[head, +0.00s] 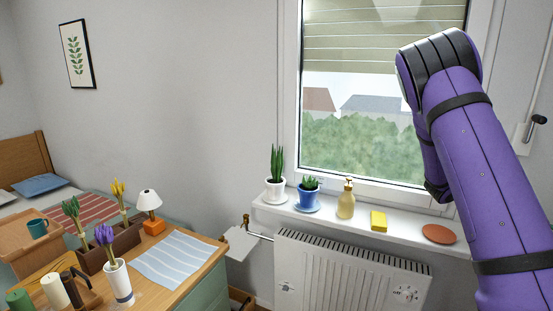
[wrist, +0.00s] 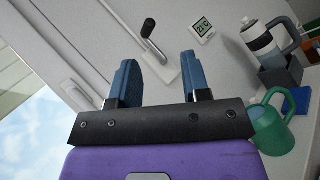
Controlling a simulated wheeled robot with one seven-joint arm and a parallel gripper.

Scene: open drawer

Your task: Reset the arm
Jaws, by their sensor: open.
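My gripper shows in the wrist view (wrist: 157,82) with its two blue fingers apart and nothing between them. In the head view my purple arm rises on the right in front of the window and bends at a black joint near the top. My gripper itself does not show in the head view.
A windowsill (head: 400,221) holds a blue pot (head: 308,198), soap dispenser (head: 346,204), yellow sponge (head: 378,221) and red-brown disc (head: 438,234), above a radiator (head: 340,275). A desk (head: 190,285) stands left. The wrist view shows a green watering can (wrist: 270,130) and a thermometer (wrist: 202,28).

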